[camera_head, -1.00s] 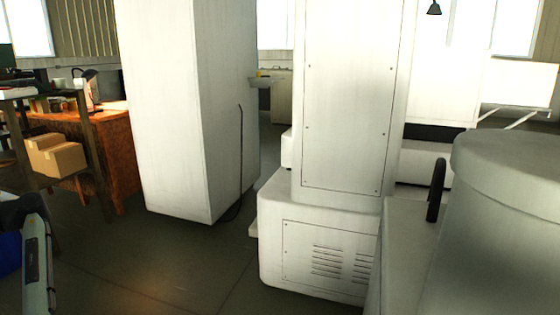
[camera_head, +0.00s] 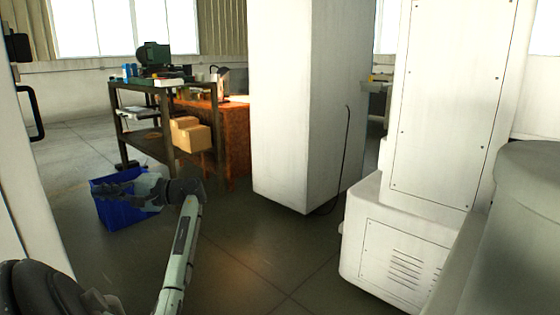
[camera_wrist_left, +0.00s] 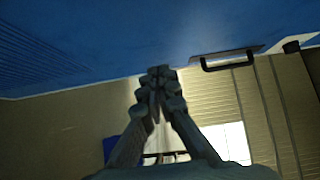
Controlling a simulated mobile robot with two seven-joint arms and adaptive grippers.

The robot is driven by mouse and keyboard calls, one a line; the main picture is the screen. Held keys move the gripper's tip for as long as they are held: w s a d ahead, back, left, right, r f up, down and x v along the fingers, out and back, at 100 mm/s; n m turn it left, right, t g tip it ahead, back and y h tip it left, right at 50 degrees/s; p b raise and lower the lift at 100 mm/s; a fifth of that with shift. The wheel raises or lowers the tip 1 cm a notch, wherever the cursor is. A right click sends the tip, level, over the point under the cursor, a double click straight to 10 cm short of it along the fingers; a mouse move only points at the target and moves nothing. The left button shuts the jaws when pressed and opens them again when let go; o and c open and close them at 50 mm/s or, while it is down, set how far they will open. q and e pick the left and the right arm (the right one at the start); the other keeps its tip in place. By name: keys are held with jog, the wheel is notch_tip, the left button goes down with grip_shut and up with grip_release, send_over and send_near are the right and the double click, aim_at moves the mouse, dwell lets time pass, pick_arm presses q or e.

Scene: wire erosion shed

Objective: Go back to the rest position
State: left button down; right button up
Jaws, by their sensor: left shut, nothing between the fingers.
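My left arm reaches up from the bottom of the head view and bends left. My left gripper (camera_head: 100,187) is at its end, in front of the blue bin (camera_head: 125,212) in the picture and covering part of it. I cannot tell the distance between them. In the left wrist view the two fingers meet at their tips (camera_wrist_left: 158,72), shut with nothing between them. My right gripper is not in view.
A dark shelf cart (camera_head: 150,142) holds cardboard boxes (camera_head: 190,137) and a green device (camera_head: 153,56). A rust-brown bench (camera_head: 238,150) stands behind it. A tall white cabinet (camera_head: 300,110) and white machine (camera_head: 450,110) stand to the right. Floor (camera_head: 240,255) between is clear.

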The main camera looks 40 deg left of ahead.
pick_arm(q)
jog(key=w+d+f+m+t+p, duration=0.1)
jog(key=w+d+f+m+t, duration=0.3)
jog(key=f, duration=0.4)
jog(key=w+d+f+m+t, duration=0.2)
jog(key=w+d+f+t, duration=0.3)
jog(key=w+d+f, duration=0.15)
jog(key=w+d+f+m+t+p, duration=0.1)
jog(key=w+d+f+m+t, duration=0.25)
jog(key=w+d+f, duration=0.35)
jog(key=s+d+f+t+h, duration=0.1)
jog(key=d+f, duration=0.4)
jog(key=d, duration=0.6)
jog(key=s+d+f+m+t+h+p, duration=0.1)
jog(key=s+d+f+h, duration=0.3)
jog(key=d, duration=0.7)
jog(key=s+d+f+t+h, duration=0.1)
jog(key=d+f+h, duration=0.5)
jog(key=d, duration=0.6)
jog(key=shift+s+f+p, duration=0.3)
jog(key=shift+s+f, duration=0.4)
jog(key=shift+f, duration=0.25)
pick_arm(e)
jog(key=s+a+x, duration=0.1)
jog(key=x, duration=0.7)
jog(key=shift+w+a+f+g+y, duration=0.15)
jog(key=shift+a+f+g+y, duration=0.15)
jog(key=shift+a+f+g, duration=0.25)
